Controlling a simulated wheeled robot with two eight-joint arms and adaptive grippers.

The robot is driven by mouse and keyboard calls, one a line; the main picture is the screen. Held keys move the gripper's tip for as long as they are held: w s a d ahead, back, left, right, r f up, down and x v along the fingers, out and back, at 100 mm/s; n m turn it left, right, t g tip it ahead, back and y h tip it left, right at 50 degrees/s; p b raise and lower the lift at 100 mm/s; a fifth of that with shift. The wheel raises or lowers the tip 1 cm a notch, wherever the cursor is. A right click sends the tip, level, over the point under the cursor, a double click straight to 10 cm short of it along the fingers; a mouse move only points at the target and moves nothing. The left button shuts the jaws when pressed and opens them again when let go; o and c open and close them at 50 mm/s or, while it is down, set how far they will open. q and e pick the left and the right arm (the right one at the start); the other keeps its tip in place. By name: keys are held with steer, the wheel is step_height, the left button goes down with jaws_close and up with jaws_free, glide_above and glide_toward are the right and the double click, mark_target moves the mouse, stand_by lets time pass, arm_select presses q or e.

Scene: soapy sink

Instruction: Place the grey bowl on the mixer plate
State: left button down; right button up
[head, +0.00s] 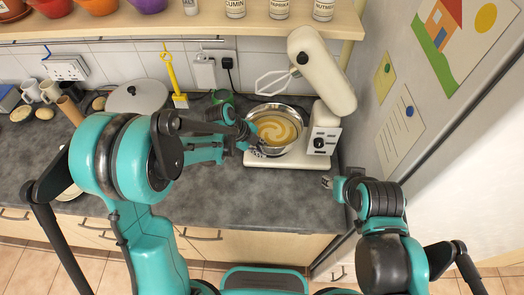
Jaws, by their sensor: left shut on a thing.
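The grey bowl (298,149) holds swirled tan batter. It is over the plate (262,161) of the cream stand mixer (322,75), whose head is tilted up with the whisk raised. I cannot tell whether the bowl rests on the plate or is just above it. My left gripper (248,138) is shut on the bowl at its left rim; my own arm hides part of its fingers. My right gripper (328,183) is low at the right, near the counter's front edge and apart from the bowl. Its fingers are too small to read.
A grey lid or pan (137,97), mugs (48,91) and a wooden roll are at the back left. A shelf (180,28) overhangs the back. The fridge (410,90) closes the right side. The front counter is clear.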

arm_select(q)
steer(key=shift+w+f, duration=0.1)
steer(key=shift+f, duration=0.1)
steer(key=c, duration=1.9)
jaws_free()
steer(key=shift+f, duration=0.2)
steer(key=o, duration=0.4)
steer(key=shift+r, duration=0.1)
steer(key=shift+r, duration=0.1)
